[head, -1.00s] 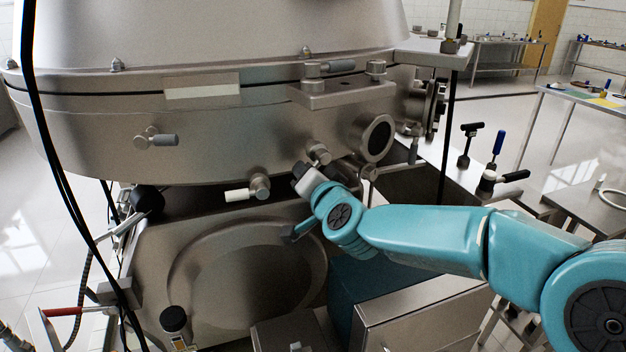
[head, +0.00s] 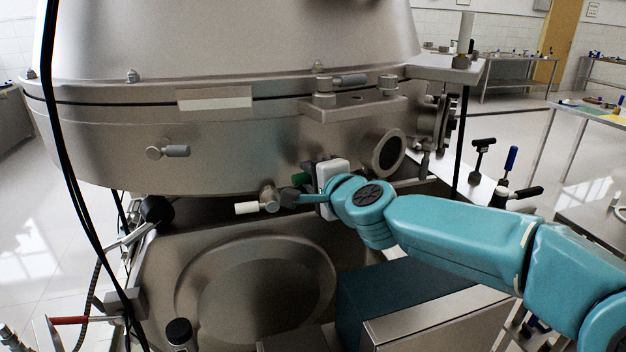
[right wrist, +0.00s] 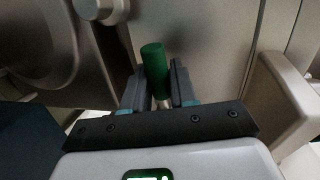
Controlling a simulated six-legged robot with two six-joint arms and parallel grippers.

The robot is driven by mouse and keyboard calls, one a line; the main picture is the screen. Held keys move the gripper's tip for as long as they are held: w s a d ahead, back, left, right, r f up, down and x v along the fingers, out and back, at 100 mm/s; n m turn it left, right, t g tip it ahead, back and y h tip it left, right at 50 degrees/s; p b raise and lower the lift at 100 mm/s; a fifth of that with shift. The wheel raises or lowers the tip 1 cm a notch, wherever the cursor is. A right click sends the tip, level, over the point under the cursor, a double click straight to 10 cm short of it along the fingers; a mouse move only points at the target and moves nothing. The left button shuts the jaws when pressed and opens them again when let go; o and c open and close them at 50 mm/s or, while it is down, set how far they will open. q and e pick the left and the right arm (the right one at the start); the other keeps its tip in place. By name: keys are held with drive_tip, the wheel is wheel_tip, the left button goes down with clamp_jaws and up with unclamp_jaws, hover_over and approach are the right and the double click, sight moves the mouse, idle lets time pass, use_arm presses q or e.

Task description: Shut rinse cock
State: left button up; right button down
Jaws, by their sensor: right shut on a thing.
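A cock with a green handle (head: 301,179) sits low on the steel separator body, partly hidden behind my right gripper. In the right wrist view the green handle (right wrist: 154,65) stands up between the two fingers. My right gripper (head: 296,193) is shut on this handle; it also shows in the right wrist view (right wrist: 160,84). No label tells me which cock is the rinse one. A white-handled cock (head: 250,207) is just left of the gripper, and a grey-handled cock (head: 172,151) is further up and left. My left gripper is not in view.
The separator's round port (head: 390,154) is right of my gripper. A black-knobbed lever (head: 157,210) is at the left, and black cables (head: 66,170) hang in front. Blue and black handles (head: 511,160) stand at the right. Benches are in the background.

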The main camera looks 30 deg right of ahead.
drive_tip(key=shift+r, duration=0.2)
idle(0.4)
drive_tip(key=c, duration=1.1)
unclamp_jaws()
drive_tip(key=shift+o, duration=0.2)
drive_tip(key=shift+w+f, duration=0.1)
drive_tip(key=p+v, duration=0.4)
drive_tip(key=v, duration=1.2)
drive_tip(key=shift+p, duration=0.4)
